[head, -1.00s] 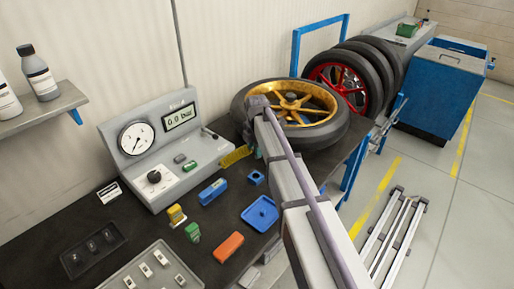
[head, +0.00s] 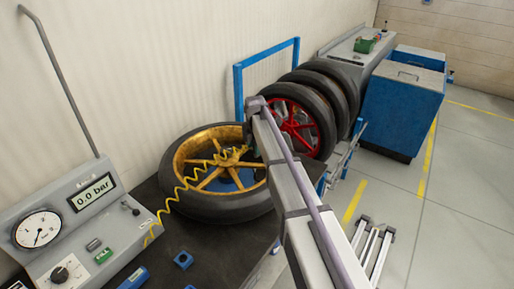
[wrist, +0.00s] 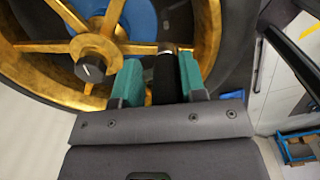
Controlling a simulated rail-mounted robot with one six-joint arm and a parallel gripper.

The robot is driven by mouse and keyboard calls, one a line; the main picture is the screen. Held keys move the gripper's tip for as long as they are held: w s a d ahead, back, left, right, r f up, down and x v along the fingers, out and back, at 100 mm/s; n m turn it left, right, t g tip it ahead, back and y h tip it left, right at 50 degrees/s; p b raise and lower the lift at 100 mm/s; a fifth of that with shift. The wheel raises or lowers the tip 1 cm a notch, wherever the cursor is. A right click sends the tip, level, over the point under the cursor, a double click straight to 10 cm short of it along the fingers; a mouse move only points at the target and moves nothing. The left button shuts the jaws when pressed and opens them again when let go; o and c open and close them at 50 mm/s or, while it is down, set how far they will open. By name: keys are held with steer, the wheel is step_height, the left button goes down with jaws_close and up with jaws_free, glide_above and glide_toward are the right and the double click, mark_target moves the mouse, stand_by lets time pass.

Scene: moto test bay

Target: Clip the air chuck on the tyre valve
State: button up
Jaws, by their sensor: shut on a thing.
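My gripper (wrist: 160,68) has two teal fingers, shut on the black air chuck (wrist: 164,83), whose pale metal tip points away from me. In the wrist view they are over the gold-rimmed wheel, right of its hub. The wheel with its black tyre (head: 205,208) lies flat on the bench in the head view, and its gold spokes (wrist: 40,46) show in the wrist view. The yellow coiled hose (head: 176,193) runs from the gauge unit over the wheel. I cannot make out the tyre valve.
The grey gauge unit (head: 70,235) reads 0.0 bar. Upright tyres, one with a red rim (head: 297,125), stand behind the wheel by a blue frame (head: 238,95). Open floor lies to the right.

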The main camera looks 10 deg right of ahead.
steer(key=shift+s+a, duration=0.2)
steer(key=shift+a, duration=0.05)
steer(key=shift+s+a+f+b, duration=0.15)
steer(key=shift+f+b, duration=0.05)
steer(key=shift+b, duration=0.15)
step_height(320, 180, down, 6)
steer(key=b, duration=0.5)
steer(key=shift+r, duration=0.25)
steer(key=shift+f+b, duration=0.75)
steer(key=shift+b, duration=0.15)
stand_by(1.3)
stand_by(0.5)
steer(key=o, duration=1.4)
steer(key=shift+c, duration=0.2)
steer(key=shift+r, duration=0.1)
